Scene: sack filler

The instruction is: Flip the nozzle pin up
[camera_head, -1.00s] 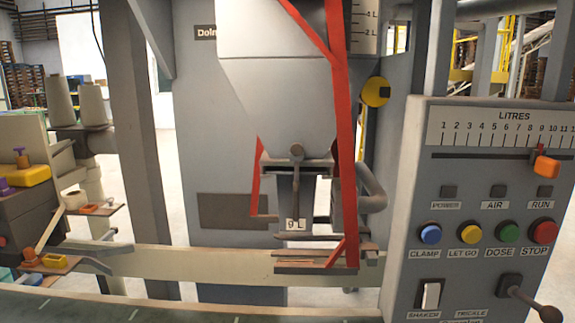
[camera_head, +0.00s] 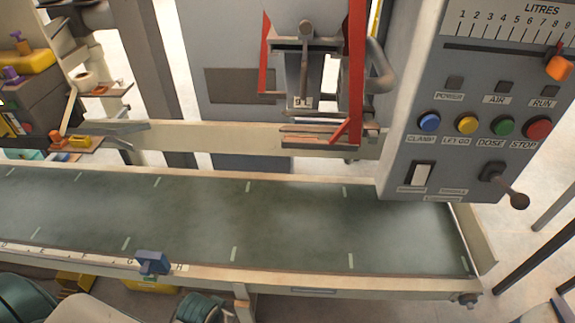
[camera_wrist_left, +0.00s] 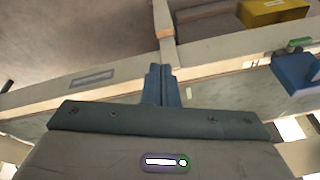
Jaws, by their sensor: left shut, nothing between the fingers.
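In the head view the filler spout (camera_head: 299,75) hangs at the top centre between red bars. A grey round-headed piece (camera_head: 305,28) with a thin rod below it sits on its front; I cannot tell whether this is the nozzle pin. A "9 L" tag shows lower on the spout, partly covered by the rod. In the left wrist view my left gripper (camera_wrist_left: 162,86) is shut and empty, its two blue-grey fingers together over the conveyor's edge. I cannot make it out clearly in the head view. My right gripper is not in view.
The green conveyor (camera_head: 290,207) runs below the spout. A blue block (camera_head: 152,262) sits on its lettered front rail and also shows in the left wrist view (camera_wrist_left: 297,72). The control panel (camera_head: 470,100) stands at right. A cluttered bench (camera_head: 35,85) is at left.

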